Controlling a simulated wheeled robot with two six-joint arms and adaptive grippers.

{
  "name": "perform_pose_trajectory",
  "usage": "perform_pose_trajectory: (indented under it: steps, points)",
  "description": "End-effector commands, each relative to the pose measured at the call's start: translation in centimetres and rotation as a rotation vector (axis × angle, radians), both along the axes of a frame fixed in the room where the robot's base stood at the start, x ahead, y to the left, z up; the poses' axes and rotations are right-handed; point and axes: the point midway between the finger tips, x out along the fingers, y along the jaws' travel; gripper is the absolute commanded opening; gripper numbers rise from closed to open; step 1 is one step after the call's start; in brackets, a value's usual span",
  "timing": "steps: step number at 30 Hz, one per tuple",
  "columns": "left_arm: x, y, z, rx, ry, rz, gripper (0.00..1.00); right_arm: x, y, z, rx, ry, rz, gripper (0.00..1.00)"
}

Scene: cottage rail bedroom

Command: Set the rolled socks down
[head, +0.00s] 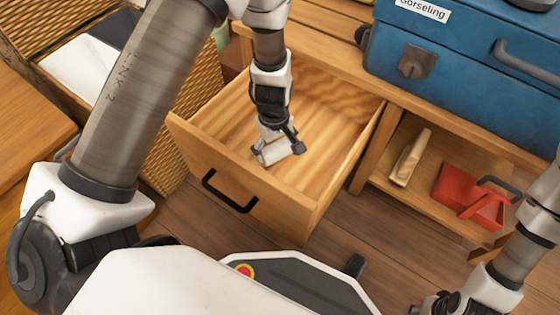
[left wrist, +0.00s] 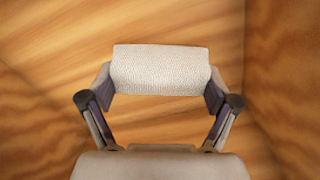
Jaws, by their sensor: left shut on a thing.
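The rolled socks (left wrist: 160,70) are an off-white, ribbed roll held crosswise between my left gripper's fingers in the left wrist view. In the head view the socks (head: 271,153) show as a pale roll inside the open wooden drawer (head: 240,190). My left gripper (head: 279,147) is shut on the socks and points down into the drawer. Wood-grained drawer floor shows behind the socks in the left wrist view. I cannot tell whether the socks touch it. My right gripper (head: 432,304) is at the bottom right, partly cut off, and its jaw state is unclear.
The drawer looks otherwise empty. A blue case (head: 465,60) labelled "Gorseling" stands on the cabinet top. The shelf to the right holds a red object (head: 468,195) and a wooden block (head: 410,158). A wicker basket (head: 185,125) stands left of the drawer.

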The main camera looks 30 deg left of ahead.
Motion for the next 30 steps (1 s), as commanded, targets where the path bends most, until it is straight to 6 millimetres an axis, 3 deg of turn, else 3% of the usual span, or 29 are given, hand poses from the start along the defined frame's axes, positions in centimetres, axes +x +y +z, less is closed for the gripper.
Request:
perform_pose_trajectory:
  steps: [1,9,20,21,30]
  points:
    - [0.0,0.0,-1.8,0.001,0.001,0.001,0.5,0.1,0.0,-1.5,0.0,-0.001,-0.002,0.4]
    - [0.0,0.0,-5.9,0.0,0.001,0.002,0.5,0.2,-0.1,-4.3,-0.001,-0.006,-0.009,0.4]
    - [0.0,0.0,-5.9,0.0,0.0,0.002,0.5,0.2,-0.1,-4.1,-0.001,-0.006,-0.009,0.4]
    - [0.0,0.0,-5.8,0.0,0.0,0.002,1.0,0.2,-0.1,-4.0,-0.001,-0.006,-0.009,0.4]
    - [0.0,0.0,-5.8,0.0,0.0,0.002,1.0,0.2,-0.1,-4.0,-0.001,-0.006,-0.009,0.4]
